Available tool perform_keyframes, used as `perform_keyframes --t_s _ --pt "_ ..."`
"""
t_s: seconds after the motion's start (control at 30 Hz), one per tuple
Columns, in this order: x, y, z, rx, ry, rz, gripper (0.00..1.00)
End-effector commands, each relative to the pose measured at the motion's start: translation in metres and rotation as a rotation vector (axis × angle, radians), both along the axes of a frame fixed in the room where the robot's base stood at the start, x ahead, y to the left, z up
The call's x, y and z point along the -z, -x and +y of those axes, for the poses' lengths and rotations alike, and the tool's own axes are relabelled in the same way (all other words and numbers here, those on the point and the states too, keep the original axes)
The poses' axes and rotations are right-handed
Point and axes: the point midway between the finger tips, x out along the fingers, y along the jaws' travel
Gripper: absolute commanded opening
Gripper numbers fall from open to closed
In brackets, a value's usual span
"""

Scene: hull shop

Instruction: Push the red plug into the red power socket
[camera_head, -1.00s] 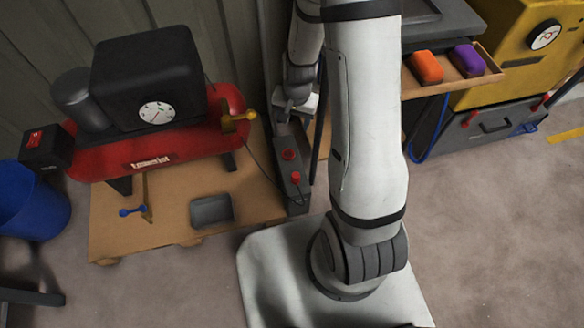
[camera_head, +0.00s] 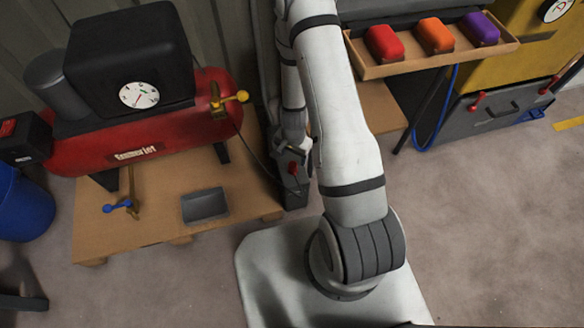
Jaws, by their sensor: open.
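A small red knob-like piece (camera_head: 293,168) shows on a dark grey upright box (camera_head: 294,194) between the pallet and my arm. I cannot tell whether this is the red plug, the red socket or a button. My gripper (camera_head: 297,149) is at the top of this box, just above the red piece, and looks empty. Its jaws are open, but they are small and partly hidden by my upper arm. I cannot tell whether it touches the box. A separate red block (camera_head: 385,42) sits in a wooden tray (camera_head: 440,58) at the upper right.
An orange block (camera_head: 437,34) and a purple block (camera_head: 480,28) share the tray. A red compressor (camera_head: 140,148) stands on a wooden pallet (camera_head: 160,225) at left. A blue bucket (camera_head: 22,208) is beside it. A blue cable hangs below the tray.

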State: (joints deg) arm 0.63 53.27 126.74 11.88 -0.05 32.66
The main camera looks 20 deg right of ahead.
Motion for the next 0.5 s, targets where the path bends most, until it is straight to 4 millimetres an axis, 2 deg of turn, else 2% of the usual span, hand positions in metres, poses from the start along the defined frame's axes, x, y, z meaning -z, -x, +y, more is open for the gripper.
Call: perform_keyframes --t_s 0.2,0.5 --pt "0.023 0.0 0.0 -0.001 0.0 0.0 0.59" --pt "0.023 0.0 0.001 -0.002 0.0 0.0 0.59"
